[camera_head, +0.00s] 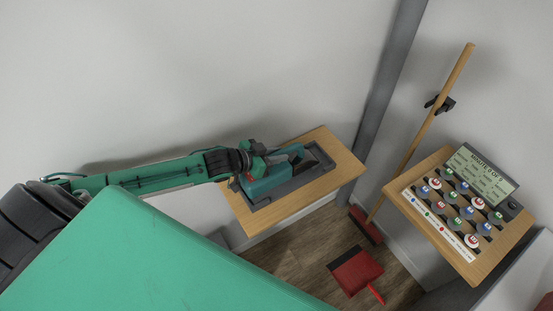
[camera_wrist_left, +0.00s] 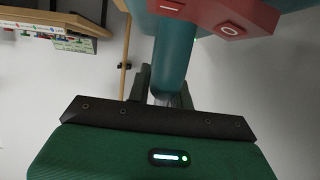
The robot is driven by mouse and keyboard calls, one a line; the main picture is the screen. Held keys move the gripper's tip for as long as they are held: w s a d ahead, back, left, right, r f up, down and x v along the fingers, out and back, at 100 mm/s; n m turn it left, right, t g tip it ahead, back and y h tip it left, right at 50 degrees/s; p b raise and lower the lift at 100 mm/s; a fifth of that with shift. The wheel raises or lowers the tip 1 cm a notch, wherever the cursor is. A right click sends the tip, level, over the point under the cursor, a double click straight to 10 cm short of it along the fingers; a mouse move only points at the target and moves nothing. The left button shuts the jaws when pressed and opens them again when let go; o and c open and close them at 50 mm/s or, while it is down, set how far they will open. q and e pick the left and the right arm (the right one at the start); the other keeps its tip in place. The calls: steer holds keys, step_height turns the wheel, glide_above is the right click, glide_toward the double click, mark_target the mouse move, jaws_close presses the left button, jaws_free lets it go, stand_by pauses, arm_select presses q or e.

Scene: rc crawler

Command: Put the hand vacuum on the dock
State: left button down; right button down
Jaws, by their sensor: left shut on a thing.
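The hand vacuum (camera_head: 266,184) is teal with a dark nose part and lies lengthwise over the dock on the wooden shelf. The dock (camera_head: 292,187) is a dark grey tray whose rim shows along the vacuum's front side and right end. I cannot tell whether the vacuum is fully seated in it. My left gripper (camera_head: 262,160) is above the vacuum, shut on its handle. In the left wrist view the teal handle (camera_wrist_left: 174,60) runs between the dark fingers, below a red panel (camera_wrist_left: 225,14) with white marks. My right gripper is out of view.
The wooden shelf (camera_head: 338,172) is fixed by the wall, with bare wood around the dock. To the right are a broom (camera_head: 425,125) in a wall clip, a red dustpan (camera_head: 355,271) on the floor, and a wooden board (camera_head: 508,240) with a display and round tokens.

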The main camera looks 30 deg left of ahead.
arm_select(q)
steer(key=shift+r, duration=0.1)
steer(key=c, duration=1.6)
jaws_free()
steer(key=shift+f, duration=0.25)
steer(key=shift+c, duration=0.2)
steer(key=o, duration=0.4)
steer(key=shift+r, duration=0.15)
steer(key=b+v, duration=0.1)
steer(key=v, duration=0.8)
steer(key=shift+d, duration=0.1)
steer(key=shift+v, duration=1.55)
